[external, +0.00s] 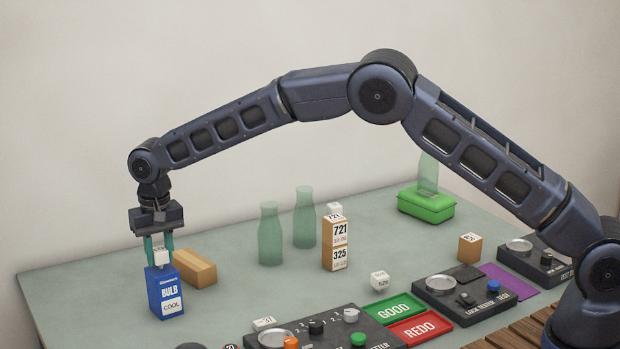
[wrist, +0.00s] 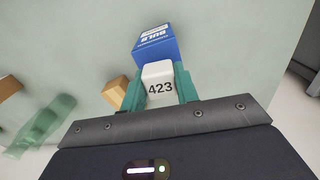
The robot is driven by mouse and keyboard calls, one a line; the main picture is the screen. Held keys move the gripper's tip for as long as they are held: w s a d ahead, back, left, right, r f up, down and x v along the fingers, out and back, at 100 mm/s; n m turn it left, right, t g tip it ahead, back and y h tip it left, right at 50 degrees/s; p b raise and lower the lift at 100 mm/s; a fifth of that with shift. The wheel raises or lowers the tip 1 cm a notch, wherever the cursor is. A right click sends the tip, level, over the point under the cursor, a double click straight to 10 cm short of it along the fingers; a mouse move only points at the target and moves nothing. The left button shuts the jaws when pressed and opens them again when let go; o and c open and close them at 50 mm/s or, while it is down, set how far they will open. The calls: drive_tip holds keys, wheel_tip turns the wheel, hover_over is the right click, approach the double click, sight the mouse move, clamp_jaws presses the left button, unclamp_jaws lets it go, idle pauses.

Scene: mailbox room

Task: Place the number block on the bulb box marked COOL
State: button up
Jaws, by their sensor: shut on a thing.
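The bulb box marked COOL (external: 166,293) is blue with a white label and stands upright at the left of the table. It also shows in the wrist view (wrist: 155,42). My gripper (external: 159,252) is directly over the box, pointing down, with its teal fingers shut on a white number block (external: 162,257). In the wrist view the number block (wrist: 159,86) reads 423 and sits between the fingers, in front of the box. The block is at the level of the box top; I cannot tell whether it touches it.
An orange-brown wooden block (external: 195,267) lies just behind the box. A control panel (external: 330,335) and the GOOD tray (external: 393,309) are at the front.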

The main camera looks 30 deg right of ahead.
sight(159, 249)
drive_tip(key=shift+f, duration=0.1)
drive_tip(key=o, duration=0.9)
drive_tip(key=shift+o, duration=0.2)
wheel_tip(159, 249, up, 12)
